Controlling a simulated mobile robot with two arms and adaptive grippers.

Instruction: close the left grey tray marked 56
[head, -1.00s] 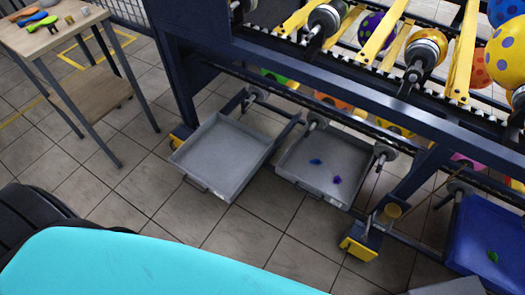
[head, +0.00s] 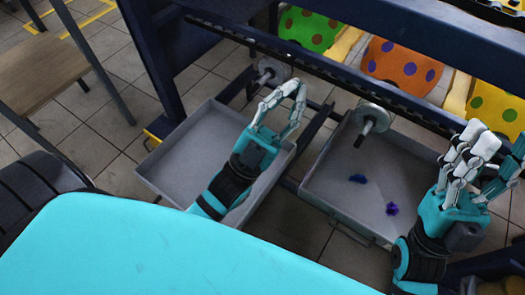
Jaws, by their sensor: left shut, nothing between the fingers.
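The left grey tray (head: 190,150) stands out from under the machine's dark blue frame, left of centre in the head view. It looks empty, and its front part is hidden by my turquoise body and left arm. I can read no number 56 on it. My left gripper (head: 291,90) is shut and empty, above the tray's back right part, with its fingers towards the machine. I cannot tell whether it touches the tray. My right gripper (head: 490,145) is at the right edge, over the right side of the second tray. Its fingers overlap in view, so its opening is unclear.
A wooden table (head: 40,65) stands at the left. Tiled floor lies between.

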